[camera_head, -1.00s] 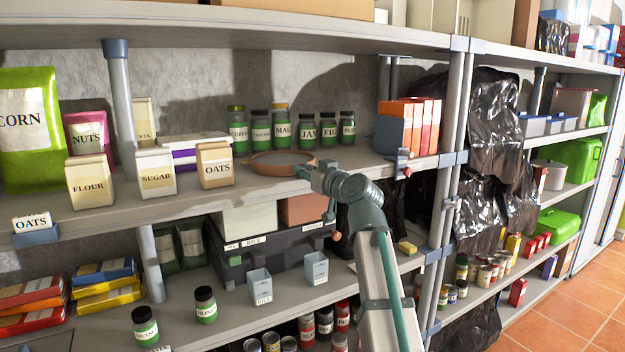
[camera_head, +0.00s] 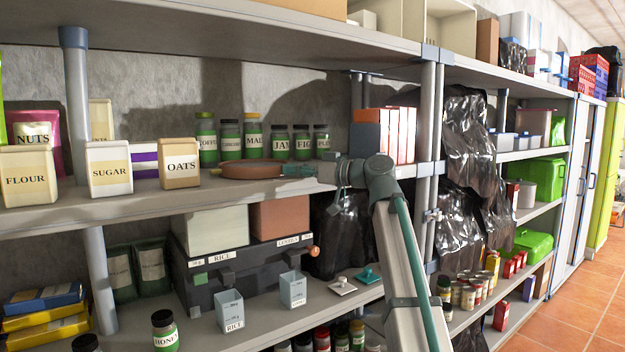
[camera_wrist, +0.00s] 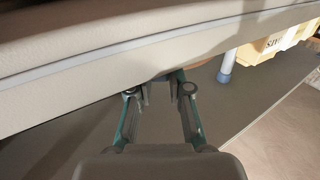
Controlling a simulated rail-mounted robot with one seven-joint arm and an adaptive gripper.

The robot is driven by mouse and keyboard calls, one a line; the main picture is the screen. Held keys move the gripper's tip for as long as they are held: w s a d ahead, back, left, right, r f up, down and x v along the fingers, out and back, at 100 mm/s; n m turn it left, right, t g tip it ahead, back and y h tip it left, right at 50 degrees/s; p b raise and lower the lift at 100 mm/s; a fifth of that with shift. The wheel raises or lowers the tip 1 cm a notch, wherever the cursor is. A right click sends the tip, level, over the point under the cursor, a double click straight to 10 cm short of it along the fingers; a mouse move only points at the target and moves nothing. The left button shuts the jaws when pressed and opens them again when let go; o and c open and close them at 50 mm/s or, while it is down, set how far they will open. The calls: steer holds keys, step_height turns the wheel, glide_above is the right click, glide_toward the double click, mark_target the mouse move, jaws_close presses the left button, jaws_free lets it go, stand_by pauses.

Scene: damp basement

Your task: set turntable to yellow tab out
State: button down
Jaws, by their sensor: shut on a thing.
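The turntable (camera_head: 250,171) is a low reddish-brown round disc on the middle shelf, in front of the dark jars. My gripper (camera_head: 290,171) reaches in level from the right and is shut at the turntable's right edge. The fingertips cover the part they grip, so I cannot tell whether it is a tab or the rim.
An OATS box (camera_head: 181,169) stands just left of the turntable. Several green-labelled jars (camera_head: 254,141) stand behind it. Orange-and-grey boxes (camera_head: 369,139) and a shelf post (camera_head: 426,140) are to the right. The upper shelf (camera_head: 300,45) hangs above.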

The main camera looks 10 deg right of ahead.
steer(key=shift+w+d+g, duration=0.1)
steer(key=shift+w+g, duration=0.05)
steer(key=shift+g, duration=0.15)
steer(key=c, duration=1.1)
jaws_free()
steer(key=shift+d, duration=0.1)
steer(key=v, duration=1.1)
steer(key=shift+s+d+f, duration=0.2)
steer(key=shift+s+d, duration=0.1)
